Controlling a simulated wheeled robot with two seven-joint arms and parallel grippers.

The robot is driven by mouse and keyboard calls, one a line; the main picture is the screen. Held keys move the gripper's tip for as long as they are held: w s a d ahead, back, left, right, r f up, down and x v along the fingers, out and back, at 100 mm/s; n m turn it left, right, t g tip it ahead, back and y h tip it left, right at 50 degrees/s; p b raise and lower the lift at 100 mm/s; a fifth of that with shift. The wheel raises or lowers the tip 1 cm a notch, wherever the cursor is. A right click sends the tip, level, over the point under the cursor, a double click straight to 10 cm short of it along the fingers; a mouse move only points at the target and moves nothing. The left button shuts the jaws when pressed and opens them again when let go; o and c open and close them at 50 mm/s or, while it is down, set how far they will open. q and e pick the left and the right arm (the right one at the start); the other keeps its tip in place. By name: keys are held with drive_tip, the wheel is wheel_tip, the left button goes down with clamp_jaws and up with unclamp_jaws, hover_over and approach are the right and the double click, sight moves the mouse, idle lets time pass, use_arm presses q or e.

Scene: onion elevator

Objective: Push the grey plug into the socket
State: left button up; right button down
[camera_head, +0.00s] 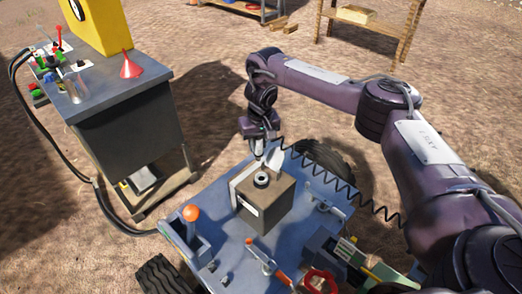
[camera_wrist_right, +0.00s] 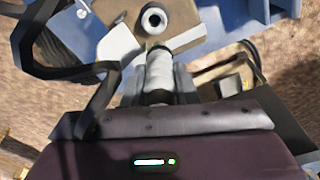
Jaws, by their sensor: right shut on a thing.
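My right gripper (camera_head: 257,150) points down just behind the socket in the head view. In the right wrist view its jaws (camera_wrist_right: 158,88) are shut on the grey plug (camera_wrist_right: 159,68), a pale grey cylinder. The plug appears apart from the socket ring; its exact height over the box is unclear. My left gripper is not in view.
A light grey flap (camera_head: 274,158) stands beside the socket. A black coiled cable (camera_head: 345,186) runs right from the gripper area. The blue bench (camera_head: 222,262) holds an orange-knobbed lever (camera_head: 191,214) and an orange-handled clamp (camera_head: 280,275).

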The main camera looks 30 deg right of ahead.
sight(262, 153)
drive_tip(key=shift+s+d+f, duration=0.2)
drive_tip(key=shift+d+f, duration=0.25)
drive_tip(key=shift+f, duration=0.3)
wheel_tip(262, 153, down, 4)
drive_tip(key=b, duration=0.4)
drive_tip(key=shift+r, duration=0.2)
drive_tip(key=shift+f+b, duration=0.5)
drive_tip(key=shift+b, duration=0.2)
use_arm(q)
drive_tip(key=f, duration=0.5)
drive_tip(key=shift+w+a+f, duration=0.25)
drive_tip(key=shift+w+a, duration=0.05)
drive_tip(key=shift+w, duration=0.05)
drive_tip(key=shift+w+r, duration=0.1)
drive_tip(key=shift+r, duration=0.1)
use_arm(e)
drive_tip(key=shift+p, duration=0.3)
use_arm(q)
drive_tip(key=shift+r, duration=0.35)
use_arm(e)
drive_tip(key=shift+s+f, duration=0.1)
use_arm(q)
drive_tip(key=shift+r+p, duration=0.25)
drive_tip(key=shift+p, duration=0.2)
